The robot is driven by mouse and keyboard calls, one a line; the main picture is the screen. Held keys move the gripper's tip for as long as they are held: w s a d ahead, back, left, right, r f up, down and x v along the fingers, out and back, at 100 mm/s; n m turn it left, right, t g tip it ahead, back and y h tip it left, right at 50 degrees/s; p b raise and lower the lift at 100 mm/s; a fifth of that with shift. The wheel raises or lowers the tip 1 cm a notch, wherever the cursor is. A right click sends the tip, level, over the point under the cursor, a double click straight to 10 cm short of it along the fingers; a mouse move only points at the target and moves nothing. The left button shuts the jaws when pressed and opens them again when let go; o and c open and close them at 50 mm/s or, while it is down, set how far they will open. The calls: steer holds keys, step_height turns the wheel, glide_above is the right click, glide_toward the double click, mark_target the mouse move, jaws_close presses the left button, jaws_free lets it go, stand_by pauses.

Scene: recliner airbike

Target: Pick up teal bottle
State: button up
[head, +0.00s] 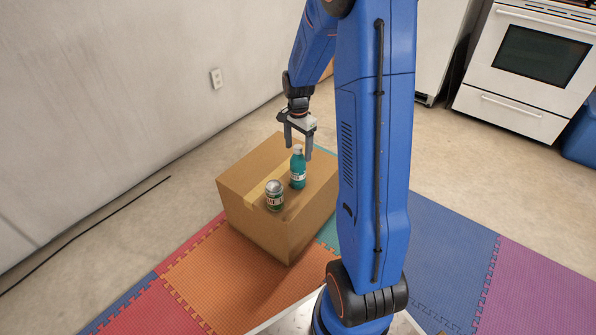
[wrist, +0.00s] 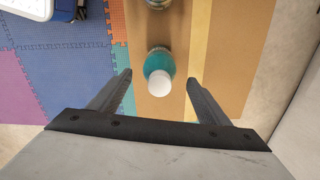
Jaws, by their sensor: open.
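The teal bottle (head: 298,170) with a white cap stands upright on a cardboard box (head: 244,186). My gripper (head: 298,146) is above the bottle in the head view, with its fingers pointing down. In the wrist view the bottle (wrist: 159,70) shows from above, its white cap facing the camera. It lies between the lines of the two open fingers (wrist: 160,82), roughly centred and a little beyond the tips. The gripper holds nothing.
A dark green can (head: 275,197) with a silver top stands on the box close to the bottle. Coloured foam mats (head: 215,275) cover the floor around the box. A plain wall (head: 120,100) is at the left, and a white oven (head: 530,65) stands at the back right.

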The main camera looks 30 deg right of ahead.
mark_target(298, 155)
steer(key=shift+s+a+f, duration=0.1)
steer(key=shift+f, duration=1.8)
steer(key=shift+c, duration=0.7)
steer(key=c, duration=1.7)
steer(key=shift+o, duration=0.2)
